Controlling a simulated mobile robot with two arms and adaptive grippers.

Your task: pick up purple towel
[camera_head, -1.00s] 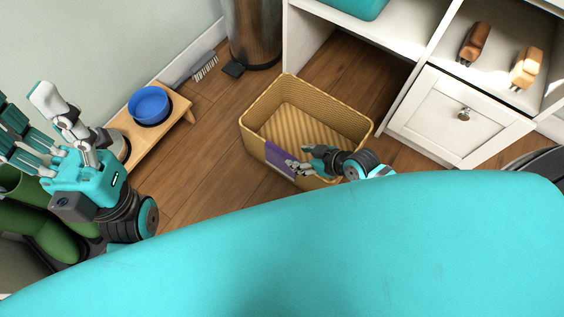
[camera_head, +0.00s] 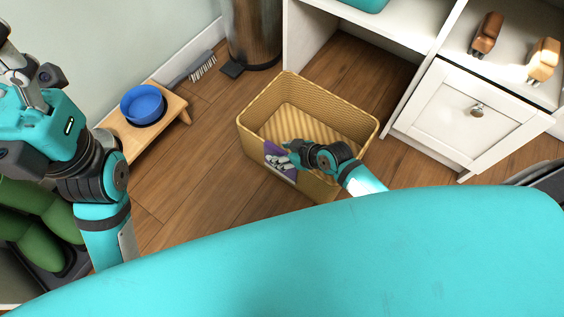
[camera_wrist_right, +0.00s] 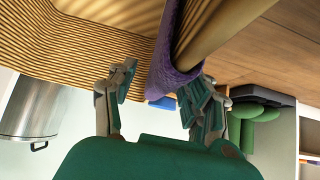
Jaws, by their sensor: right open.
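The purple towel (camera_head: 276,153) hangs over the near rim of the wicker basket (camera_head: 262,105), at its left part. It also shows in the right wrist view as purple cloth (camera_wrist_right: 168,72) draped over the basket's rim. My right gripper (camera_head: 281,161) is at the towel on the near side of the basket and covers part of it. In the right wrist view its open fingers (camera_wrist_right: 160,88) stand on either side of the towel's lower edge, the right finger very close to the cloth. My left gripper is at the upper left of the head view, its fingers cut off.
A wooden stand with a blue bowl (camera_head: 143,103) is left of the basket. A brush (camera_head: 196,68) and a metal bin (camera_head: 252,35) stand behind. A white cabinet (camera_head: 455,112) is at the right. Green boots (camera_head: 32,240) are at lower left. Floor left of the basket is clear.

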